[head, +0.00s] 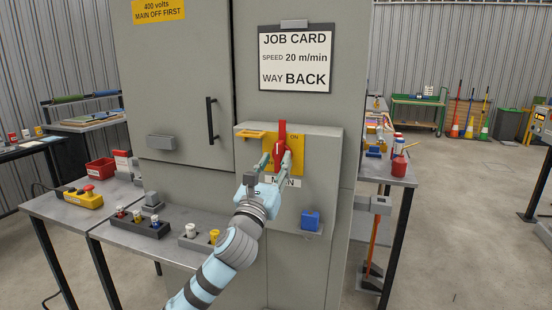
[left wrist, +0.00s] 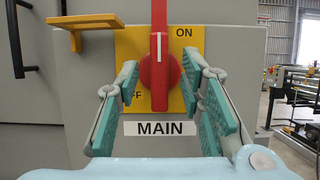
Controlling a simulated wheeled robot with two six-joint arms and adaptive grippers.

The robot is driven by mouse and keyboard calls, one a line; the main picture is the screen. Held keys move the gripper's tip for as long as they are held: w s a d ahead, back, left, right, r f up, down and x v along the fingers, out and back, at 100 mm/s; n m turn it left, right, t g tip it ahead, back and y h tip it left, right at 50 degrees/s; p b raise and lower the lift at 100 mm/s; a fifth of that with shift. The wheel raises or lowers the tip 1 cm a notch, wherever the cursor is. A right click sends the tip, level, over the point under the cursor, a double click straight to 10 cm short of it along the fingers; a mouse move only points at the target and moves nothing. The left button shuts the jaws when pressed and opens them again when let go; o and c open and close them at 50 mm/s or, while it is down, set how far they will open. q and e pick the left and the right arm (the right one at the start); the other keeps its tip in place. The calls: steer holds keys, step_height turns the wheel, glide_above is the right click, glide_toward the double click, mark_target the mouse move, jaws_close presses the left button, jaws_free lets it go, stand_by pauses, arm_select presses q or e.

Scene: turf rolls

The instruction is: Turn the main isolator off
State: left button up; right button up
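The main isolator is a red rotary handle (head: 281,145) on a yellow plate (head: 296,158), on the front of a grey box. In the left wrist view the handle (left wrist: 159,72) stands upright, its white line pointing straight up. ON is printed at the plate's upper right, and OFF, partly hidden, at the lower left. A MAIN label (left wrist: 160,128) sits below. My left gripper (head: 275,160) is at the handle, its green-padded fingers open on either side of the lower handle, with visible gaps. My right gripper is not in view.
A yellow bracket (left wrist: 83,24) juts out at the upper left of the plate. A blue block (head: 310,221) sits on a small ledge below right. Benches with control boxes (head: 140,226) stand at left. A job card (head: 295,58) hangs above.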

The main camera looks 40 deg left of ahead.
arm_select(q)
steer(key=shift+w+a+r, duration=0.25)
steer(key=shift+w, duration=0.35)
steer(key=shift+c, duration=0.6)
jaws_close()
